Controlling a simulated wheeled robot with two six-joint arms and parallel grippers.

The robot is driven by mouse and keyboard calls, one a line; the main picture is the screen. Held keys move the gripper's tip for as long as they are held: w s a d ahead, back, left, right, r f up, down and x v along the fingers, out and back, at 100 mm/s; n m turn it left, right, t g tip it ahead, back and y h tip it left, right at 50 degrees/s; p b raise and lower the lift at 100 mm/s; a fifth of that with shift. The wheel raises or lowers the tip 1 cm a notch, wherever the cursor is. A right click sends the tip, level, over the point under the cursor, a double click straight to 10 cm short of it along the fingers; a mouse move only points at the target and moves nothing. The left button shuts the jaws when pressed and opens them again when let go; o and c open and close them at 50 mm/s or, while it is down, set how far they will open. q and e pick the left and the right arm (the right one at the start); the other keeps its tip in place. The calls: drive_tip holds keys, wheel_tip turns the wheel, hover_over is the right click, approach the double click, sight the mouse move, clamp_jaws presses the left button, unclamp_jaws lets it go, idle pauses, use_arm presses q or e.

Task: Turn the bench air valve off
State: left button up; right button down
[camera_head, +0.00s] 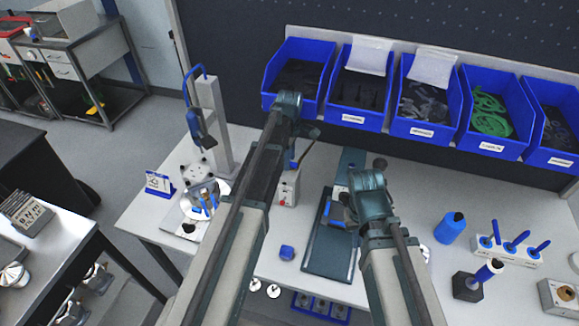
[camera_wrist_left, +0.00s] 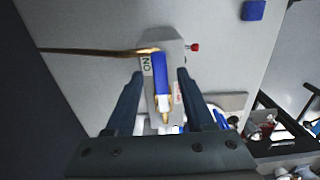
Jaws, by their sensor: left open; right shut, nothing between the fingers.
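The bench air valve is a pale grey block with a red knob, standing behind my left arm in the head view (camera_head: 286,190). In the left wrist view its blue lever handle (camera_wrist_left: 161,78) points along the picture's vertical, with a brass fitting at its lower end. An "ON" label (camera_wrist_left: 147,66) shows left of the handle; a red-lettered label shows to its right. My left gripper (camera_wrist_left: 160,74) is open, one finger on each side of the handle, without visible grip. In the head view my left fingers are mostly hidden. My right gripper (camera_head: 336,213) is shut and empty, above a dark mat.
A blue block (camera_head: 286,253) lies on the bench in front. A dark mat (camera_head: 328,255) lies to the right. Blue bins (camera_head: 360,90) line the back.

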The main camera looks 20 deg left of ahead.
use_arm(q)
drive_tip(key=shift+f, duration=0.3)
clamp_jaws()
idle(1.3)
